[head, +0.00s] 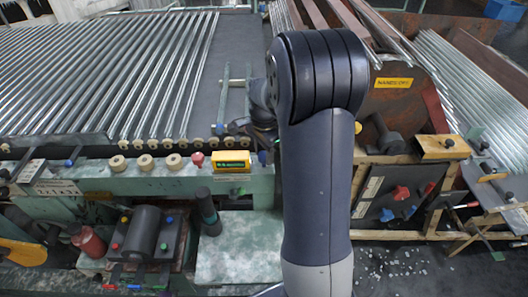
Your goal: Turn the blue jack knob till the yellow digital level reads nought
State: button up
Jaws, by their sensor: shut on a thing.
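The yellow digital level (231,161) sits on the green bench rail, left of my arm. Its small dark display shows greenish marks too small to read. My gripper (257,133) is just above and right of the level, pointing down at the rail and partly hidden behind my own forearm. The fingertips do not show clearly. Another small blue knob (68,162) is at the rail's left end.
Several cream rollers (146,162) and a red knob (198,158) line the rail. A dark cylinder (208,211) stands below the level. A wooden stand with a dark panel (395,197) is right of my arm.

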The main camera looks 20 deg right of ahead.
aim_at(264, 154)
jog(key=o, duration=1)
jog(key=shift+r, duration=0.15)
notch_tip(264, 154, up, 11)
jog(key=shift+f, duration=0.2)
notch_tip(264, 154, down, 11)
jog(key=shift+r, duration=0.1)
dwell(0.4)
